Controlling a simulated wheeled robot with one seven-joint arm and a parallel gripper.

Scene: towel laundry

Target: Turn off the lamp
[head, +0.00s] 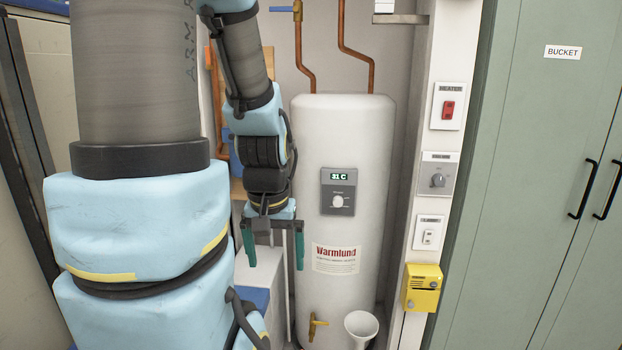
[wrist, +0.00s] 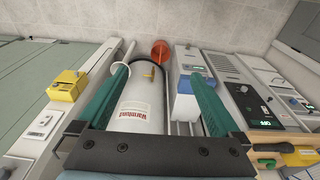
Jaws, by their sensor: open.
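A white lamp switch plate (head: 428,232) with a small rocker is on the white post, below a grey dial plate and above a yellow box. Its small label is hard to read. A white switch plate that looks like the same one shows at the left in the wrist view (wrist: 42,125). My gripper (head: 275,258) is open and empty, pointing down in front of the left side of the white boiler, well left of the switch. In the wrist view its green fingers (wrist: 160,78) are spread, with the boiler between and beyond them. No lamp itself is in view.
The white boiler (head: 343,150) stands between my gripper and the post. The post also carries a red heater switch (head: 447,107), the dial plate (head: 437,175) and the yellow box (head: 421,288). A green cabinet (head: 530,160) stands right. A white funnel (head: 361,325) is low in front.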

